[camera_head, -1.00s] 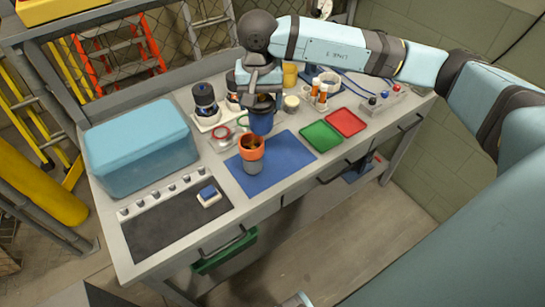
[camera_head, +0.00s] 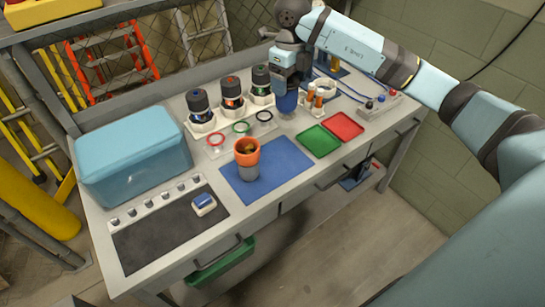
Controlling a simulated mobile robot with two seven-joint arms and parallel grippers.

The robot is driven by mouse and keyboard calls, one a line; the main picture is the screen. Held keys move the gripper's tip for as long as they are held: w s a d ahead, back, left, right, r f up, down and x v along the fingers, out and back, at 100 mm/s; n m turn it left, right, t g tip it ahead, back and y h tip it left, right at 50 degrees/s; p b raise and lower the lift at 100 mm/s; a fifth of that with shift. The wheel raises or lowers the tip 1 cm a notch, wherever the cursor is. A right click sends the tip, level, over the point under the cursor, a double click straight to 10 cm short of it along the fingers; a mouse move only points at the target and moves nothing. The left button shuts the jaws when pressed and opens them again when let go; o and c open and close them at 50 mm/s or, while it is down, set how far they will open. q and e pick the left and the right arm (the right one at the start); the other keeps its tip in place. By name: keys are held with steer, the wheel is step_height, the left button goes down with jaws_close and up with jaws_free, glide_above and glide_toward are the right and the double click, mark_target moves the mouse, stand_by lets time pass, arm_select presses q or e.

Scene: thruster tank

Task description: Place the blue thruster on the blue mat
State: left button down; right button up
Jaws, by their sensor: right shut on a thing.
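The blue thruster (camera_head: 287,99) hangs upright in my right gripper (camera_head: 286,82), which is shut on it. It is over the back of the worktable, behind the blue mat (camera_head: 287,158) and left of the small white holder. Its upper end is hidden by the gripper. On the mat, near its left part, an orange and grey thruster (camera_head: 247,160) stands upright, apart from the blue one. My left gripper is not in view.
Several capped dark units (camera_head: 231,95) stand on white bases at the back. Coloured rings (camera_head: 241,127) lie in front of them. Green (camera_head: 318,140) and red (camera_head: 343,126) trays lie right of the mat. A blue bin (camera_head: 133,160) stands left. The mat's right part is clear.

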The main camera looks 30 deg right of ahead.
mark_target(288, 103)
step_height(288, 103, down, 19)
steer(key=shift+f+p, duration=0.1)
steer(key=shift+p, duration=1.15)
steer(key=shift+f, duration=0.15)
steer(key=o, duration=1.4)
steer(key=shift+o, duration=0.2)
steer(key=shift+r, duration=0.25)
step_height(288, 103, up, 12)
steer(key=shift+f+b, duration=0.1)
steer(key=shift+b, duration=0.7)
